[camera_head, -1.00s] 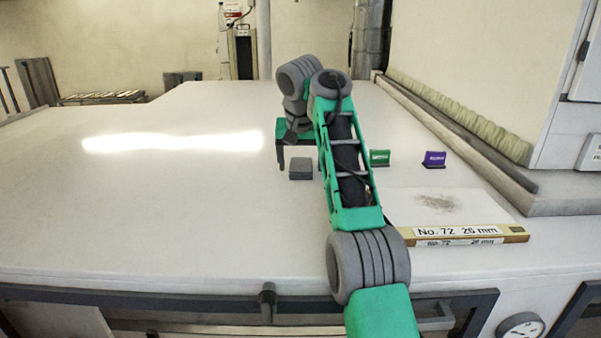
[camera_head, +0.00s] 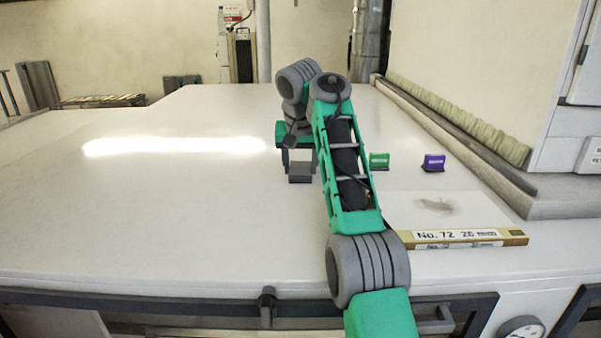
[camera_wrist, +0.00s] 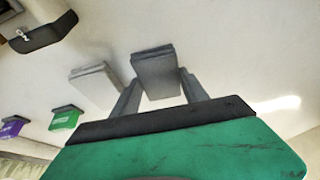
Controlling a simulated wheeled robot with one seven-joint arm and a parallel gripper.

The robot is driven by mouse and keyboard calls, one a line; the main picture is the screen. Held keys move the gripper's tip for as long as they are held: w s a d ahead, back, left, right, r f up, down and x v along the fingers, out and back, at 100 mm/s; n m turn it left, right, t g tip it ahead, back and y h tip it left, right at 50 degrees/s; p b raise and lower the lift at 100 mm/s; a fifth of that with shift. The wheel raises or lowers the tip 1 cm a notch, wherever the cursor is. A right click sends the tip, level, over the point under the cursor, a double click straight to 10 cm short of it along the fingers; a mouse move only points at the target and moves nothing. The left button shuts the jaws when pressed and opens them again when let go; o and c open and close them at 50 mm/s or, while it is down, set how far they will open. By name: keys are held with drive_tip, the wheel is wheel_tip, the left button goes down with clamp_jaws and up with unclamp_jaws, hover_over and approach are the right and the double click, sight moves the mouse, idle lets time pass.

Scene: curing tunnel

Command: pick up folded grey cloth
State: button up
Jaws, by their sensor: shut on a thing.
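The folded grey cloth (camera_wrist: 157,72) is a flat, layered grey block. In the wrist view it sits between the two grey fingers of my gripper (camera_wrist: 160,88), which is shut on it. In the head view the cloth (camera_head: 300,168) is below my gripper (camera_head: 299,160), left of my forearm. Whether it touches the worktop there is hard to tell. The wrist view also shows a second, paler grey folded thing (camera_wrist: 96,86) just left of the fingers; in the head view my arm seems to hide it.
Nearer are a pale sheet with a grey smudge (camera_head: 440,205) and a labelled bar (camera_head: 465,238). A raised ledge (camera_head: 480,165) bounds the right. The left is clear.

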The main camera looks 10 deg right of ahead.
sight(300, 165)
drive_tip(key=shift+r, duration=0.1)
drive_tip(key=shift+r+p, duration=0.3)
drive_tip(key=shift+r, duration=0.05)
wheel_tip(300, 165, up, 3)
drive_tip(key=shift+p, duration=1.15)
drive_tip(key=s+r+b, duration=0.4)
drive_tip(key=s+r, duration=0.5)
drive_tip(key=s, duration=0.5)
drive_tip(key=shift+d, duration=0.3)
drive_tip(key=o, duration=0.8)
drive_tip(key=c, duration=0.7)
drive_tip(key=shift+o, duration=0.2)
